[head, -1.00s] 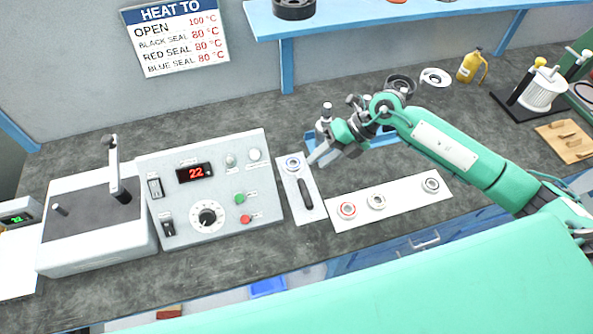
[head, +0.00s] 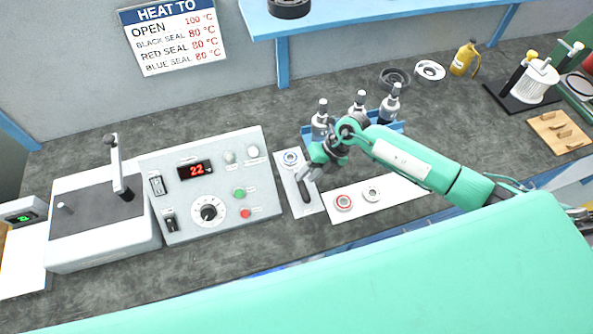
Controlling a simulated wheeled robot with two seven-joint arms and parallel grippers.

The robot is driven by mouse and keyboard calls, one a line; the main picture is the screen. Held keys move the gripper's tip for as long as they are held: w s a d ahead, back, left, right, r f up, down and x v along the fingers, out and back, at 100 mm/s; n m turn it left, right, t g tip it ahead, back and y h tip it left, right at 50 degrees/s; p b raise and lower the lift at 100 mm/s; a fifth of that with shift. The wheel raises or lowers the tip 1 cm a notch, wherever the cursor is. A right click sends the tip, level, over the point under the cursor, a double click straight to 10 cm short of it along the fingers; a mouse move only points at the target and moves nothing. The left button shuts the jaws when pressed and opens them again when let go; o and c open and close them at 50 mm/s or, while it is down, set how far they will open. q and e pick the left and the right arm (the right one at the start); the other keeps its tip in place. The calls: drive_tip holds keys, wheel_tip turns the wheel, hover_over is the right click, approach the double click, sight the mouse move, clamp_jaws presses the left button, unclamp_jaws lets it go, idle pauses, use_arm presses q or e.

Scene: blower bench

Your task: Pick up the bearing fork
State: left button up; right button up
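The bearing fork (head: 306,193) shows as a black handle lying on a narrow white plate (head: 311,209), right of the control panel. A blue-ringed bearing (head: 291,158) sits at the far end of the same plate; whether the fork's prongs reach around it is too small to tell. My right gripper (head: 304,175) is over the handle's far end, its fingers pointing down to the left. The gripper hides part of the plate and handle. I cannot tell whether its fingers are apart or touching the handle. My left gripper is not in view.
A white strip (head: 343,215) holds a red-ringed bearing (head: 344,202) and a plain one (head: 372,194). Several grey-capped bottles stand in a blue tray (head: 397,127) behind my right arm. The control panel (head: 228,221) and lever box (head: 100,245) are left.

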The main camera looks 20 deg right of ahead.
drive_tip(key=shift+p+x, duration=0.3)
drive_tip(key=shift+x, duration=1.2)
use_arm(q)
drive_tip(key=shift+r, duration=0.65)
use_arm(e)
drive_tip(key=shift+c, duration=0.2)
clamp_jaws()
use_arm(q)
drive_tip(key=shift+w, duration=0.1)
use_arm(e)
drive_tip(key=shift+r, duration=0.15)
